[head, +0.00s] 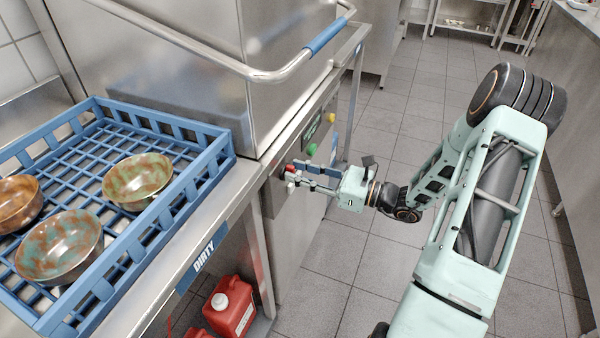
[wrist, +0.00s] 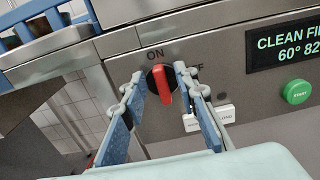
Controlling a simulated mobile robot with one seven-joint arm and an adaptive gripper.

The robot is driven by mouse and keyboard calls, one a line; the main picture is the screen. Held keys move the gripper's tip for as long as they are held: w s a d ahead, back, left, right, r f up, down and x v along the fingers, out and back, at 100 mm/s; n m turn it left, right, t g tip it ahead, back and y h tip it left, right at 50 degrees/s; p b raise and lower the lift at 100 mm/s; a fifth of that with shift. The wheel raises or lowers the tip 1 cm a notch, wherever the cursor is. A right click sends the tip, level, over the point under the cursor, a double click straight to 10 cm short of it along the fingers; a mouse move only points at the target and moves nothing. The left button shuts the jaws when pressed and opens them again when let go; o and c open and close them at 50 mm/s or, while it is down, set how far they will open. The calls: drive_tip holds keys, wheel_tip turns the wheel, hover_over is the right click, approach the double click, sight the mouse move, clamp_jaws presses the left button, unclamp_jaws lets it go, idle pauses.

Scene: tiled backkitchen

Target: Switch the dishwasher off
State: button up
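The dishwasher (head: 290,110) is a steel hood machine with a front control panel (wrist: 225,60). Its red switch knob on a black base (wrist: 160,84) sits at the panel's left; the red knob also shows in the head view (head: 289,168). The knob's bar stands nearly upright towards the ON label. The OFF label to its right is partly hidden by a finger. My gripper (wrist: 158,76) is open, one finger on each side of the knob. The right finger is very near the knob; I cannot tell whether it touches. It also shows in the head view (head: 294,172).
A green start button (wrist: 297,92) and a lit display (wrist: 285,45) lie right of the knob. White labels (wrist: 208,118) sit below it. A blue rack (head: 215,145) with bowls stands on the left counter. A red canister (head: 230,305) is below. The floor at right is clear.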

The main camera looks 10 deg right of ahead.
drive_tip(key=shift+c, duration=0.5)
clamp_jaws()
drive_tip(key=shift+s+a+f+n+b, duration=0.15)
drive_tip(key=shift+f+n+b, duration=0.1)
drive_tip(key=shift+n+b, duration=2.5)
drive_tip(key=shift+s+a+f+n+b, duration=0.1)
drive_tip(key=shift+s+f+n+b, duration=0.15)
drive_tip(key=shift+n+b, duration=2.5)
drive_tip(key=shift+s+a+f+n+b, duration=0.1)
drive_tip(key=shift+f+n+b, duration=0.15)
drive_tip(key=shift+n+b, duration=2.45)
drive_tip(key=shift+n+p, duration=0.75)
drive_tip(key=shift+n, duration=0.15)
